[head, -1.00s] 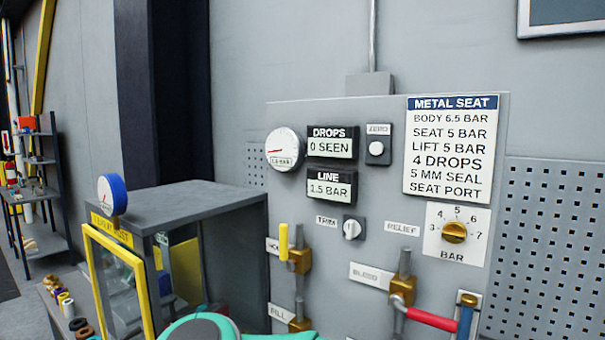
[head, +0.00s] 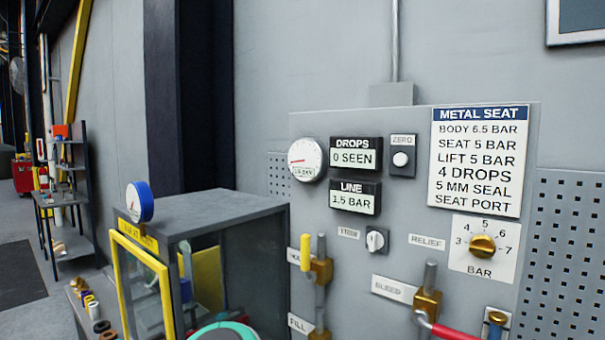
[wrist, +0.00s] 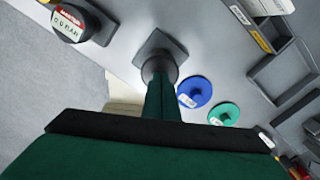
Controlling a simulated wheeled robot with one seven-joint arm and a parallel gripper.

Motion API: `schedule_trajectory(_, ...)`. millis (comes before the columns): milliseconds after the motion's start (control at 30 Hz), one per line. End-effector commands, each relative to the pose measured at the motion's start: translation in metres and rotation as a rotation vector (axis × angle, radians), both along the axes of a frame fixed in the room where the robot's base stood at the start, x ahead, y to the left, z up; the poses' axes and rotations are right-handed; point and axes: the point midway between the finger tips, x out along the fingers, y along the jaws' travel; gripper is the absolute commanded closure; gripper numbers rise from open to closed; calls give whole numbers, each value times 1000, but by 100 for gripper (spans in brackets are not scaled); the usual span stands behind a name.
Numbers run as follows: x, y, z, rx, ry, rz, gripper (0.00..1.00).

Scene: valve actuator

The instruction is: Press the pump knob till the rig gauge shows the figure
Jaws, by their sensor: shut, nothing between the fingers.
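In the wrist view, my gripper (wrist: 161,84) is shut and empty, its narrow dark green fingers together. Their tips meet or overlap a dark round knob (wrist: 158,67) on a square grey plate (wrist: 160,45); I cannot tell whether they touch it or how far it is pressed. The knob carries no label that I can see. A dark round gauge (wrist: 70,22) with a red label and a small readout, seemingly 0.0 BAR, stands at upper left. In the head view, the LINE display (head: 354,198) reads 1.5 BAR. The card (head: 480,160) lists body 6.5, seat 5 and lift 5 bar.
The wall panel holds a round gauge (head: 306,160), a DROPS display (head: 354,158) reading 0 SEEN, a relief dial (head: 482,247) and valves. A yellow-framed cabinet (head: 205,240) stands left. Blue (wrist: 194,92) and green (wrist: 224,114) discs lie right of the knob.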

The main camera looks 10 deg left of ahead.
Motion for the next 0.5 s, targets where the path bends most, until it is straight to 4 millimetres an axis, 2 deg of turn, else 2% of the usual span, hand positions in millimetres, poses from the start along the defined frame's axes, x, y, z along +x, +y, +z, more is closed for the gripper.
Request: schedule_trajectory(500, 0, 0, -11, 1, 0, 0, 100)
